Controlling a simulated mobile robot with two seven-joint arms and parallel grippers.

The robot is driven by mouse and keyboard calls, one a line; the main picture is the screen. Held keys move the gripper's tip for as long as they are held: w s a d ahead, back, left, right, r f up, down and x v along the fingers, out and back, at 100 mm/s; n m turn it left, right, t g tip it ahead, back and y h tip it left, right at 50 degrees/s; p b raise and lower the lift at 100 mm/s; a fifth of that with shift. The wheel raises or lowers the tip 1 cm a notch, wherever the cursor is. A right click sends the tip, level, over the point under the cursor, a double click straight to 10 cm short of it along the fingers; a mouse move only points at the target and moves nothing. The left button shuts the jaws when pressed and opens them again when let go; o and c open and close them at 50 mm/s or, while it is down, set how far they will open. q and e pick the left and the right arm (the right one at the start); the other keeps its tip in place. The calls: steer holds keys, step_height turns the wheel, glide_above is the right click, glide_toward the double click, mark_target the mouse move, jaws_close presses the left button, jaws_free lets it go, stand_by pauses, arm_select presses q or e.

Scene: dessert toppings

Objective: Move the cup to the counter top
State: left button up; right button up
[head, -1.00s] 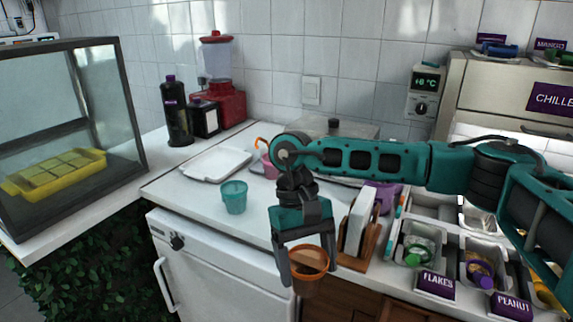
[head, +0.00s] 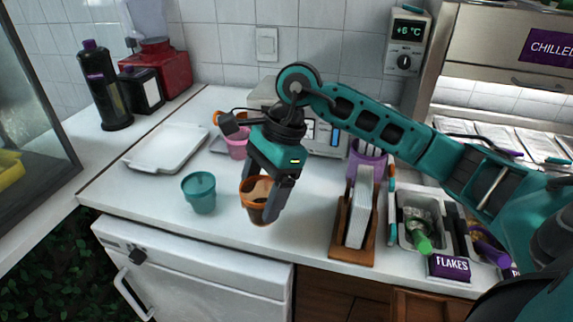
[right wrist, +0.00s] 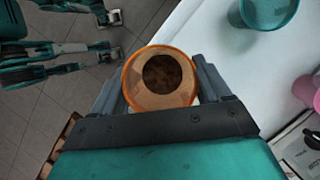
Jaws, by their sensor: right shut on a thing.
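An orange cup (head: 256,187) with something brown inside is held between the fingers of my right gripper (head: 262,200). In the right wrist view the cup (right wrist: 160,82) sits upright between both fingers, its rim facing the camera. In the head view the cup appears over the front part of the white counter top (head: 300,235). I cannot tell whether its base touches the counter. In the right wrist view it appears beside the counter's edge, with floor behind it. Grey, teal-jointed links at that view's upper left seem to be my left arm; its gripper (right wrist: 110,35) looks open and empty.
A teal cup (head: 199,192) stands left of the held cup, and a pink cup (head: 237,146) behind it. A white tray (head: 165,150) lies at the back left. A wooden napkin holder (head: 352,240) stands to the right. Bare counter lies between.

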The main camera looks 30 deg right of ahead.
steer(key=shift+w+d+m+t+h+b, duration=0.1)
steer(key=shift+d+m+t+h+b, duration=0.2)
steer(key=shift+d+m+t, duration=0.9)
steer(key=shift+w+d+m+h+b, duration=0.1)
steer(key=shift+d+m+h+b, duration=0.35)
steer(key=shift+m, duration=1.6)
steer(key=shift+d+m+t+h+b, duration=0.15)
steer(key=shift+d+m+t, duration=0.45)
steer(key=shift+d+m, duration=0.75)
steer(key=shift+a+f+m+b, duration=0.3)
steer(key=shift+f+b, duration=0.3)
steer(key=shift+f, duration=0.2)
steer(key=shift+f+b, duration=0.6)
steer(key=shift+f, duration=0.3)
arm_select(q)
steer(key=shift+w+d+f+h, duration=0.25)
steer(key=shift+d+f, duration=0.1)
steer(key=shift+f, duration=0.3)
steer(key=shift+w+d+f+h, duration=0.15)
steer(key=shift+w+d+f, duration=0.15)
steer(key=shift+f, duration=0.3)
